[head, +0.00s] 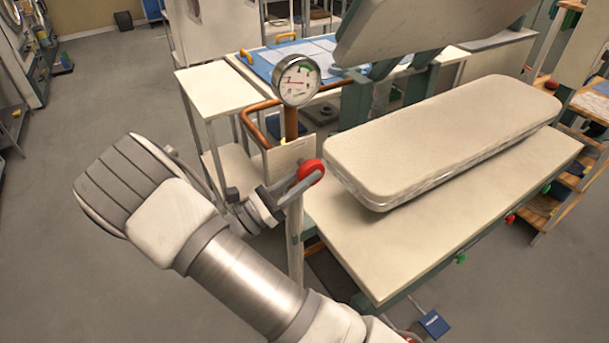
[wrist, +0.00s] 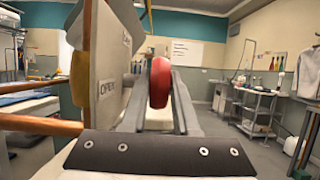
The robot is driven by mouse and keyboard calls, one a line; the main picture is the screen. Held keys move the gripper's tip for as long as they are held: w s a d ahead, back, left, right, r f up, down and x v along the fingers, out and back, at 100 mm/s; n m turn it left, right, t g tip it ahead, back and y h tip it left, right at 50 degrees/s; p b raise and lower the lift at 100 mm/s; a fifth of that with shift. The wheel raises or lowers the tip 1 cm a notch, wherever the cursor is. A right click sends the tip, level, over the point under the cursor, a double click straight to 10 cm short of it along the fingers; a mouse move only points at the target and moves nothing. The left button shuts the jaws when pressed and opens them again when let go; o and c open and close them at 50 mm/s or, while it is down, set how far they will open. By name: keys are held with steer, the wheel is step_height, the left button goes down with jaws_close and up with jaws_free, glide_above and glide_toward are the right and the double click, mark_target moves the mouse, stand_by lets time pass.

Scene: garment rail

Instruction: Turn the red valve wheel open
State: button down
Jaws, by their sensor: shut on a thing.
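The red valve wheel (head: 312,171) stands at the front left corner of the pressing table, below a round pressure gauge (head: 297,80) on a copper pipe. My gripper (head: 304,181) is shut on the wheel, reaching it from the left. In the wrist view the red wheel (wrist: 159,82) is edge-on between the two grey fingers of my gripper (wrist: 160,90). A pale plate with the word OPEN (wrist: 103,55) stands just left of the wheel there. The fingers hide part of the wheel in the head view.
A padded pressing board (head: 440,135) lies on the cream table (head: 400,245) to the right, with a raised upper press head (head: 420,30) behind. Copper pipes (head: 262,125) run close by the wheel. The grey floor (head: 80,240) at the left is clear.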

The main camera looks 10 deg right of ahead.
steer(key=c, duration=0.7)
jaws_free()
steer(key=shift+o, duration=0.2)
steer(key=b+v, duration=0.2)
steer(key=v, duration=1.5)
steer(key=shift+f, duration=0.25)
steer(key=shift+r, duration=0.1)
